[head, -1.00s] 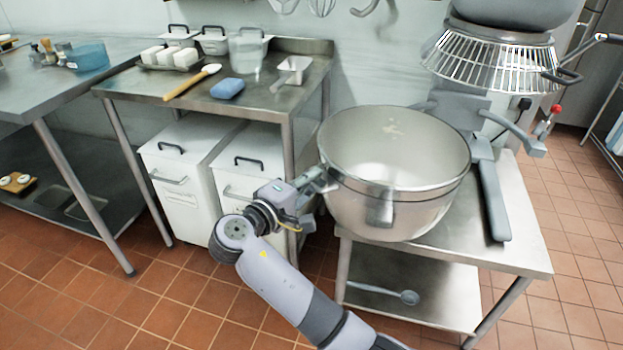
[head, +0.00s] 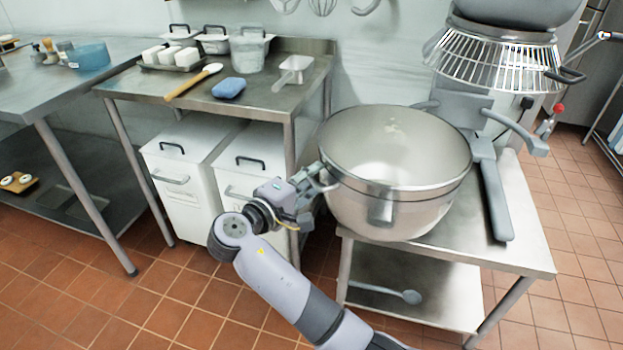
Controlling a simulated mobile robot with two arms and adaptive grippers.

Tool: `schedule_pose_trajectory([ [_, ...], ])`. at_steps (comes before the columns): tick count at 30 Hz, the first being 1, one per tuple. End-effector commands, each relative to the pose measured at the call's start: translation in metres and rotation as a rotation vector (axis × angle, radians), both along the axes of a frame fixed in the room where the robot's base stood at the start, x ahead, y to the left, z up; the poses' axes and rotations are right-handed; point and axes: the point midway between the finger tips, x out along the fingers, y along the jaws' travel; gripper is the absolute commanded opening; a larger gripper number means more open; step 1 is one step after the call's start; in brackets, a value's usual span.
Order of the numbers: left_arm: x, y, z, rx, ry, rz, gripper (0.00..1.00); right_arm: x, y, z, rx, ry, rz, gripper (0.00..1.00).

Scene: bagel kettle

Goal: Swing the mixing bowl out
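The large steel mixing bowl (head: 395,210) stands upright and looks empty, over the low steel table, to the left of and below the mixer's wire guard (head: 490,65). A small loop handle (head: 326,183) shows on its left rim. My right gripper (head: 312,190) is at this handle, beside the bowl's left wall. Its fingers are small and overlap the handle, so I cannot tell whether they grip it. My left gripper is not in view.
The low steel table (head: 525,255) carries the mixer, with a grey arm (head: 492,200) right of the bowl. White bins (head: 245,175) stand left of my arm under a steel worktable (head: 150,90) holding containers, a spoon and a blue sponge. Tiled floor is clear at lower left.

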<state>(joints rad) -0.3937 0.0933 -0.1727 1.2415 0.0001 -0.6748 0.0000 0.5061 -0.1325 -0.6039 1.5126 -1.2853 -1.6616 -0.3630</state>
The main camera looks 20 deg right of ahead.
Motion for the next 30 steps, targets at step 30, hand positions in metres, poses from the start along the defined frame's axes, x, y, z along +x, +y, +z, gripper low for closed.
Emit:
schedule_pose_trajectory([
  [30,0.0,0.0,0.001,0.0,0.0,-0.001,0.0,0.0,0.001,0.107,-0.004,-0.014,0.004,0.3],
])
